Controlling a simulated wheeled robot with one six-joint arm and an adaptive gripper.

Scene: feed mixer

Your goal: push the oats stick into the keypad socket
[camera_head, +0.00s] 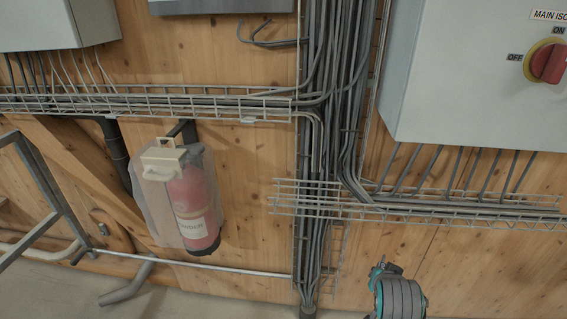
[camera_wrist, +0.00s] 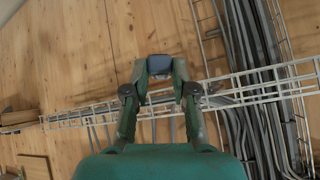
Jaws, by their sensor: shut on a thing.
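In the wrist view my gripper (camera_wrist: 159,78) is shut on a small dark blue-grey block between its fingertips. This block, the oats stick (camera_wrist: 159,64), shows no label that I can read. Its lower part is hidden by the fingertips. It is held in front of a wooden wall, and nothing is seen touching it apart from the fingers. In the head view only a grey and teal part of my arm shows at the bottom right. I cannot make out the keypad or its socket in either view.
A grey isolator box (camera_head: 460,85) with a red knob (camera_head: 550,63) hangs at the upper right. Wire cable trays (camera_head: 430,208) and a thick vertical cable bundle (camera_head: 335,100) run along the wall. A covered fire extinguisher (camera_head: 190,205) hangs at left, near a metal rail (camera_head: 50,190).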

